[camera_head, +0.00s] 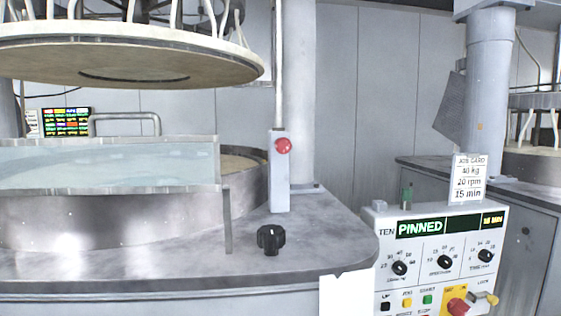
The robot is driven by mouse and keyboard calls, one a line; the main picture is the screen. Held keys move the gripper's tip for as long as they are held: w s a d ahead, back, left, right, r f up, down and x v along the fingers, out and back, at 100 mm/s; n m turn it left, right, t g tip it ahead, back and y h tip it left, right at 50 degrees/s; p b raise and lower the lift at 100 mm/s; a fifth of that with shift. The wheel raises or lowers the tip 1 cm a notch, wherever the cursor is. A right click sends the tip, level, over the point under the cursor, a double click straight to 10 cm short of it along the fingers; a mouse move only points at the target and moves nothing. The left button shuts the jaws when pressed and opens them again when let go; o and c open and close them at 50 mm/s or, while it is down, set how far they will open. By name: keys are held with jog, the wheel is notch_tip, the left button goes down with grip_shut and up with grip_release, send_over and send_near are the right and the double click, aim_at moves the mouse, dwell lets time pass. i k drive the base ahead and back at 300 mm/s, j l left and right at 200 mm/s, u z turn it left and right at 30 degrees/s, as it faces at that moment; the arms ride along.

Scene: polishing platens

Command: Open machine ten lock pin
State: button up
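The machine ten control panel (415,263) stands at the lower right, and its lit display (420,227) reads "PINNED" beside the label "TEN". A black lobed knob (271,239) stands upright on the grey machine deck (310,235), in front of a grey post (280,185) with a red button (283,145). This knob may be the lock pin, but no label on it shows. A small lever with a yellow end (484,298) sits at the panel's lower right; its label is too small to read surely. My gripper is not in view.
A raised round platen (120,55) hangs at the upper left above a round basin (110,225) with a clear guard (105,165). A job card (468,180) stands on the panel, which also bears dials and a red button (457,306). Another machine is at right.

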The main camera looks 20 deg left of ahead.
aim_at(283, 145)
jog(key=u, duration=1.1)
